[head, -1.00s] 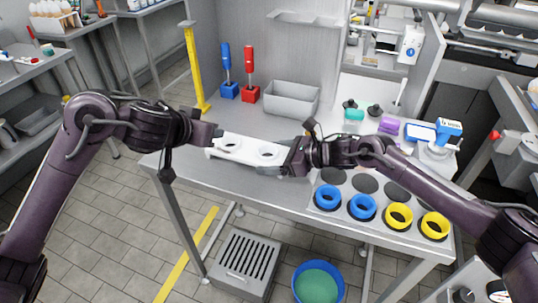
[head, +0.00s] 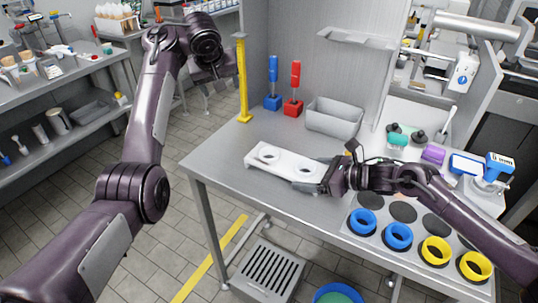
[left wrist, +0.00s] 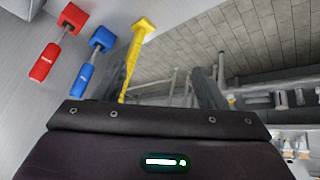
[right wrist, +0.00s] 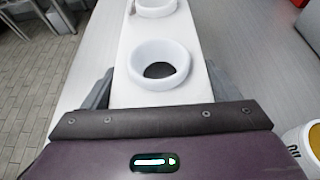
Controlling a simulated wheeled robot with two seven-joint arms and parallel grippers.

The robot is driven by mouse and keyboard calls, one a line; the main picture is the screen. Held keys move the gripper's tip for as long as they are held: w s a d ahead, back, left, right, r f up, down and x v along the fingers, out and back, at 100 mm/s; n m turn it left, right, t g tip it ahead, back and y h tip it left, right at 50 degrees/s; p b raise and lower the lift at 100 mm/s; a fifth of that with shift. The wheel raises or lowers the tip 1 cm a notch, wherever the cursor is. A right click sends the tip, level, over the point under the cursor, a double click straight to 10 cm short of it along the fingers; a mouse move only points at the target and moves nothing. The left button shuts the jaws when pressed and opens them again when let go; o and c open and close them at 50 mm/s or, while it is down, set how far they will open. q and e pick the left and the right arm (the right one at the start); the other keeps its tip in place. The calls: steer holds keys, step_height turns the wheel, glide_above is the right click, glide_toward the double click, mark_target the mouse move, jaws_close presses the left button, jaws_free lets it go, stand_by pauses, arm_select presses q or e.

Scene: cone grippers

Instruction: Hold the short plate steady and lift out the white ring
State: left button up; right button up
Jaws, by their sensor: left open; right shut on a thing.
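The short plate (head: 287,163) is long and white and lies on the steel table, with a white ring at its left hole (head: 268,154) and another at its right (head: 306,172). My right gripper (head: 329,176) is shut on the plate's right end. In the right wrist view its fingers flank the plate (right wrist: 191,28), with the near white ring (right wrist: 160,66) just ahead and the other ring (right wrist: 155,8) beyond it, cut off by the top edge. My left gripper (head: 219,84) is open and empty, raised left of the table, away from the plate.
A yellow post (head: 241,80) stands at the table's left back corner. Blue (head: 273,85) and red (head: 294,90) handled tools and a grey bin (head: 333,117) stand behind the plate. Several blue and yellow rings (head: 435,250) sit at the right front. The table left of the plate is clear.

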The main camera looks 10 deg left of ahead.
arm_select(q)
steer(key=s+d+f+g, duration=0.2)
steer(key=d+g, duration=0.1)
steer(key=d, duration=0.3)
steer(key=m+g, duration=0.3)
glide_toward(269, 146)
step_height(269, 146, up, 2)
steer(key=s, duration=0.2)
steer(key=shift+h, duration=0.3)
steer(key=shift+s+f, duration=0.15)
steer(key=shift+f, duration=4.85)
steer(key=c, duration=0.6)
steer(key=shift+r, duration=2.55)
arm_select(e)
steer(key=o, duration=1.1)
